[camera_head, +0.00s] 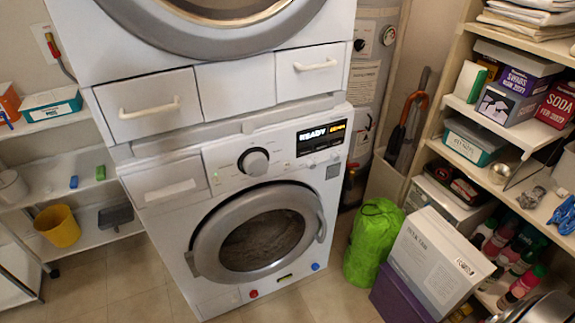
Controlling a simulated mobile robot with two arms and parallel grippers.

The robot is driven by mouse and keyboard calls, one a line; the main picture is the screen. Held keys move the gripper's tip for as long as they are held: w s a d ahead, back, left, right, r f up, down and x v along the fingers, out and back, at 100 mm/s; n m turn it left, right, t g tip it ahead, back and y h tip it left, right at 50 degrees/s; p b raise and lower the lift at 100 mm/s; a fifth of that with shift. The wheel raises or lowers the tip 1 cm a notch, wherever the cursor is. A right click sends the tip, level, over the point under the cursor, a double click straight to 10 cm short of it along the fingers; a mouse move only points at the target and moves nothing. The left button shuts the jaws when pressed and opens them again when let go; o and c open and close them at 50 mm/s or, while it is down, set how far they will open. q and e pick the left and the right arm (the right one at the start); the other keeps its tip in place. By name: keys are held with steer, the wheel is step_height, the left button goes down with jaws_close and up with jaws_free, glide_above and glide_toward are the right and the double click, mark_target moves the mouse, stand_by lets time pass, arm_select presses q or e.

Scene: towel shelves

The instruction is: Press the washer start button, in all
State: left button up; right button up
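The white front-loading washer (160,222) stands in the middle of the view, below a second stacked machine (150,60). Its round door (208,250) looks shut, with greyish contents behind the glass. The control panel has a dark round knob (253,162) and a black display (321,137) reading "READY" with small amber text. Small marks sit along the display's lower edge, too small to read. A red button (253,293) and a blue button (315,266) are low on the front. I cannot tell which control is the start button. Neither of my grippers is in view.
A green bag (374,240) and a white box (440,262) on a purple box (398,298) stand on the floor right of the washer. Crowded shelves (535,135) fill the right side. A yellow bucket (57,226) sits on left shelving. Floor before the washer is clear.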

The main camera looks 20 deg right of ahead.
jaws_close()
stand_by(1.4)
